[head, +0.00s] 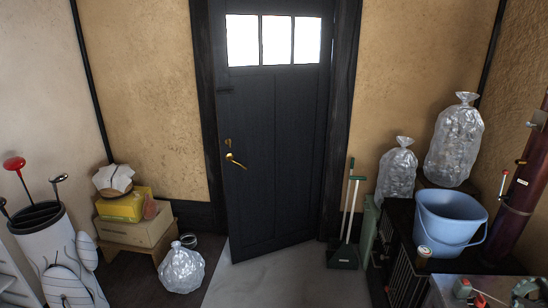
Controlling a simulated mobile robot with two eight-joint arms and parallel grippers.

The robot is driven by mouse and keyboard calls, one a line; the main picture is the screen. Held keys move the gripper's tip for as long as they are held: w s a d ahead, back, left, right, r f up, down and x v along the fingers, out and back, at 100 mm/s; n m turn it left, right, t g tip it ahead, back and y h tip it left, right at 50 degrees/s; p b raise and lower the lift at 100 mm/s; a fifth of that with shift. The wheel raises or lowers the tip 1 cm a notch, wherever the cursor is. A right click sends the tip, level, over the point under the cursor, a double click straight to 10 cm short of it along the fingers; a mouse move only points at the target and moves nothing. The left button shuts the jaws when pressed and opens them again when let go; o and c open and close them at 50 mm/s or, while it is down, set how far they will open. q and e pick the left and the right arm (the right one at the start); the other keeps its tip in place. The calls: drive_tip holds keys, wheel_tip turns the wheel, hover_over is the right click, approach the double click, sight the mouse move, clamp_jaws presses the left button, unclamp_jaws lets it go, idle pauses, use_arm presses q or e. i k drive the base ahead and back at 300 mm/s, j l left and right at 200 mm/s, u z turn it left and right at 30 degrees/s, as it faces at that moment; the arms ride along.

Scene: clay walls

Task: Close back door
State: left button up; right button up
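The back door (276,140) is dark, with three bright window panes (272,40) at its top. It stands in a dark frame (342,120) in the far wall. Its lower left corner juts toward me and its bottom edge runs slanted to the floor boards, so it looks slightly ajar, with the hinge side at the right. A brass lever handle (235,160) sits near its left edge, with a small brass lock (228,142) above. Neither of my grippers shows in the head view.
Pale floor (285,278) before the door is clear. At left are a golf bag (50,245), stacked boxes (133,220) and a clear plastic bag (182,268). At right are a broom and dustpan (343,257), a blue bucket (450,220) and stuffed clear bags (455,140).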

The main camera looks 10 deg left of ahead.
sight(275, 56)
drive_tip(key=i+j+z, duration=0.35)
drive_tip(key=i+j, duration=0.3)
drive_tip(key=i+j+z, duration=0.35)
drive_tip(key=i+j, duration=0.35)
drive_tip(key=j, duration=0.15)
